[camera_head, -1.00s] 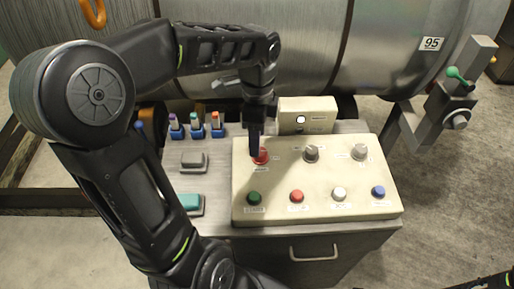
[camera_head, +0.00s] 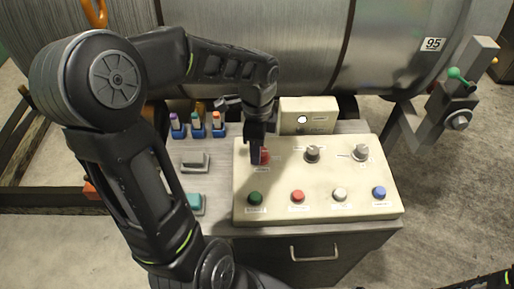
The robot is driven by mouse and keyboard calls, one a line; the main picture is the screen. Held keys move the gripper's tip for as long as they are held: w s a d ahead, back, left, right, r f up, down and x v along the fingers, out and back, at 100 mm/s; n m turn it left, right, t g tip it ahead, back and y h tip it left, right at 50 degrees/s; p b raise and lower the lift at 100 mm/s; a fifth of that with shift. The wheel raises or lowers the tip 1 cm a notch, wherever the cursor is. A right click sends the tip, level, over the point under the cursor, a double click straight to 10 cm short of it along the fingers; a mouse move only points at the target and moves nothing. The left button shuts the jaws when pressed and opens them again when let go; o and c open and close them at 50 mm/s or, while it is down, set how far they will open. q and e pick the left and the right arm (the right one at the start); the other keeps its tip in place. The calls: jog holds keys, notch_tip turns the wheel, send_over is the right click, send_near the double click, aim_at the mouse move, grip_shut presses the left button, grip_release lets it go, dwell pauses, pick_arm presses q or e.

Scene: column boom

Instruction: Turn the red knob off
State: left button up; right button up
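The red knob (camera_head: 265,155) is at the upper left of the cream control panel (camera_head: 320,178), in a row with two grey knobs. My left gripper (camera_head: 257,158) is over the red knob, with its dark fingers pointing down at it and covering its left part. The fingers overlap into one shape from here, so I cannot tell whether they are open or closed on the knob. My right gripper is not clearly seen; only a dark bit of arm shows at the lower right corner.
Green (camera_head: 255,198), red (camera_head: 297,196), white (camera_head: 339,194) and blue (camera_head: 378,193) buttons line the panel's front. A small box with a white light (camera_head: 302,119) stands behind. Coloured markers in blue holders (camera_head: 198,130) are to the left. A large metal drum (camera_head: 300,45) fills the back.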

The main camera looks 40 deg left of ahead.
pick_arm(q)
grip_shut()
jog(key=shift+s, duration=0.1)
